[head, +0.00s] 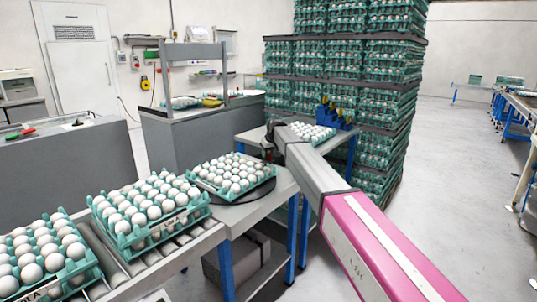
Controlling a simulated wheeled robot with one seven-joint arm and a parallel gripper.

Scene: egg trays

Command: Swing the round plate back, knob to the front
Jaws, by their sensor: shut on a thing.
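The dark round plate (258,191) sits on the grey table at the end of the roller track. A green tray of white eggs (232,187) rests on it and covers most of its top. My gripper (267,154) is at the plate's far right edge, behind the egg tray, reaching in from the right. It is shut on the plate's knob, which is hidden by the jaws. The plate's front rim is bare, with no knob showing there.
Two more egg trays, one labelled Lot A (173,221), stand on the roller track (185,243) at the left. A table behind my gripper holds another egg tray (318,132) and a blue rack (334,114). Tall egg stacks (385,100) stand close behind. Open floor lies right.

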